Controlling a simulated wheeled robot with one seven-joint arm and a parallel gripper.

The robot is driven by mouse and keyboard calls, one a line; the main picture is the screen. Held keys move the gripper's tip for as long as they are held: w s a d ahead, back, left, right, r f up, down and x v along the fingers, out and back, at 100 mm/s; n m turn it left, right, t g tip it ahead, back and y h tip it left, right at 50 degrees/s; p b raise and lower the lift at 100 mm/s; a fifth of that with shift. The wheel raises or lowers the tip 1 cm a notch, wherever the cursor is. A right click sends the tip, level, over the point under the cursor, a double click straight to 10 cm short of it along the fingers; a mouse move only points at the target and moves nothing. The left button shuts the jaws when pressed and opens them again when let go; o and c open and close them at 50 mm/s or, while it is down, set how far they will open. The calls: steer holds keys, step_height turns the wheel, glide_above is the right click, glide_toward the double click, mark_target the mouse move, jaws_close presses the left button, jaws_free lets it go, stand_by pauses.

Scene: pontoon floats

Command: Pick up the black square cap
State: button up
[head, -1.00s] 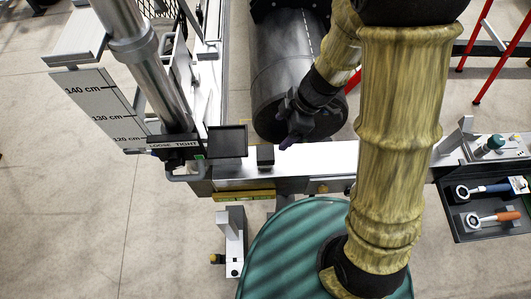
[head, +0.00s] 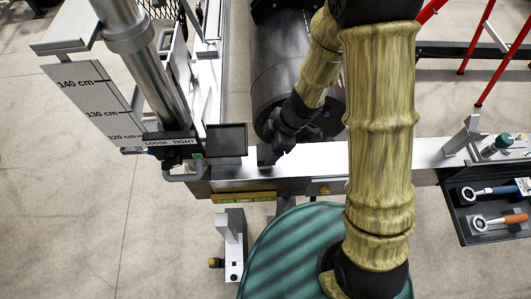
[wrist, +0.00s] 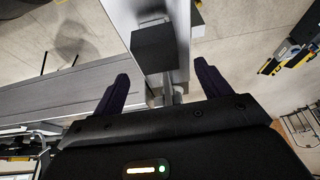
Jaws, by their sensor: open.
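A black cylindrical float (head: 290,70) lies behind the beam. A tool tray (head: 490,210) is at the right. A yellow level (head: 243,198) is along the beam's front.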

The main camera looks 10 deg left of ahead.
mark_target(266, 152)
steer(key=x, duration=0.1)
steer(key=b+x, duration=0.1)
steer(key=x, duration=0.2)
steer(key=shift+w+d+f+b, duration=0.15)
steer(key=shift+d+f+b, duration=0.1)
steer(key=shift+d+b, duration=0.15)
steer(key=shift+a+f, duration=0.3)
steer(key=shift+f, duration=0.05)
steer(key=shift+r, duration=0.1)
steer(key=c, duration=1.1)
